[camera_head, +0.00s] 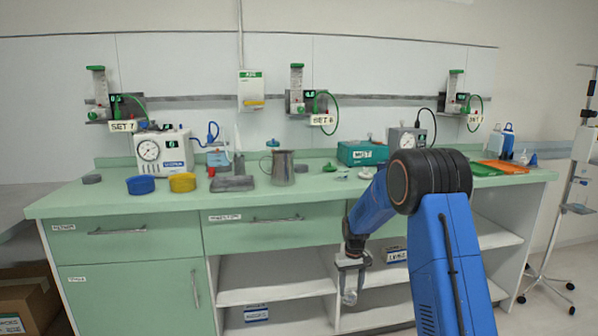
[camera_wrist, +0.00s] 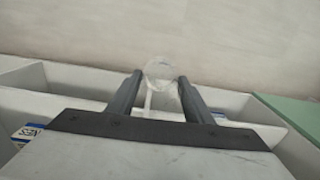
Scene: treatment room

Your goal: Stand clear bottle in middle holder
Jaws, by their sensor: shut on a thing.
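My gripper (camera_head: 353,265) hangs low in front of the open shelves, below the counter edge, and is shut on a clear bottle (camera_head: 349,297). In the wrist view the bottle (camera_wrist: 161,69) shows see-through between the two dark fingertips of my gripper (camera_wrist: 157,82). The middle wall unit (camera_head: 297,100), which looks like the middle holder, is on the rail above the counter, with a clear tube, a green top and a green hose. It is far above and left of my gripper. Whether it has an empty seat for the bottle is too small to tell.
The green counter (camera_head: 110,201) holds a metal jug (camera_head: 283,170), blue bowl (camera_head: 141,185), yellow bowl (camera_head: 182,183), grey tray (camera_head: 232,184) and teal case (camera_head: 362,153). Similar units hang left (camera_head: 98,95) and right (camera_head: 455,95). A wheeled stand (camera_head: 566,215) is at right.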

